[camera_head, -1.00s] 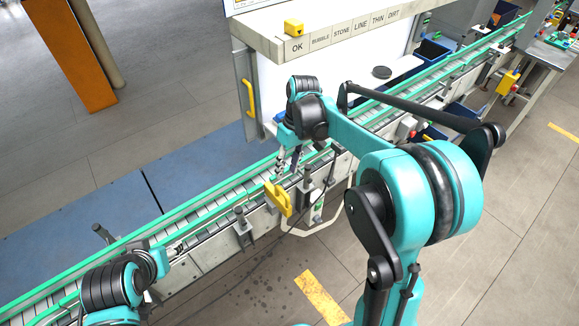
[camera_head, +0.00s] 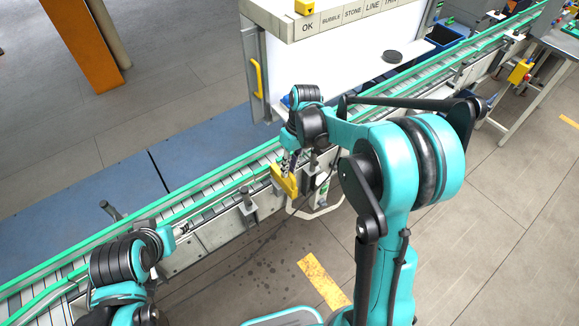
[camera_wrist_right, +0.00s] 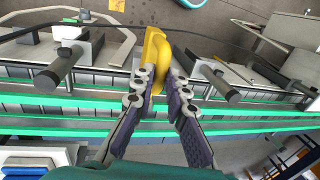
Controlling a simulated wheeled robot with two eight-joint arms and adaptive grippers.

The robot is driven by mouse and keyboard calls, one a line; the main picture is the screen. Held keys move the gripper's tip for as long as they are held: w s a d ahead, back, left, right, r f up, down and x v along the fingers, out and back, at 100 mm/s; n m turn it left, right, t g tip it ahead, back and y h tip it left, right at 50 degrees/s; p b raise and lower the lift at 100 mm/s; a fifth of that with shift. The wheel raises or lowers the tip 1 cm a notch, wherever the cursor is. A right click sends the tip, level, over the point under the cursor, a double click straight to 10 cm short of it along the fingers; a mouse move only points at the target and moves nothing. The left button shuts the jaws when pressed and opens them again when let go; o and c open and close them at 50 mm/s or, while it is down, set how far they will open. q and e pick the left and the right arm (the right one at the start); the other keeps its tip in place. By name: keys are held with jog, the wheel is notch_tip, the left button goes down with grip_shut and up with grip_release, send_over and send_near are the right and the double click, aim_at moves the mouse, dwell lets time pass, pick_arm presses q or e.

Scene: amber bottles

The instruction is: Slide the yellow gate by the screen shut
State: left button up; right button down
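The yellow gate (camera_head: 284,181) is a small yellow block with a handle on the near side of the conveyor, below the white screen (camera_head: 352,78). My right gripper (camera_head: 288,163) is at it, reaching down from above. In the right wrist view the yellow gate (camera_wrist_right: 155,48) lies between and beyond the two fingertips (camera_wrist_right: 163,82). The fingertips are close to it on both sides; whether they press on it cannot be told.
The conveyor (camera_head: 215,190) with green rails runs diagonally from lower left to upper right. A yellow handle (camera_head: 256,78) sits on the screen's left edge. Dark posts on brackets (camera_head: 246,200) stand along the near rail. The floor in front is clear.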

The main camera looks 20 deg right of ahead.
jog(key=b, duration=0.1)
send_over(278, 167)
jog(key=shift+s, duration=0.1)
jog(key=shift+r, duration=0.1)
jog(key=c, duration=1.5)
grip_release()
jog(key=shift+c, duration=0.2)
notch_tip(278, 167, up, 12)
jog(key=w+d, duration=0.1)
jog(key=d, duration=0.1)
jog(key=shift+f, duration=0.2)
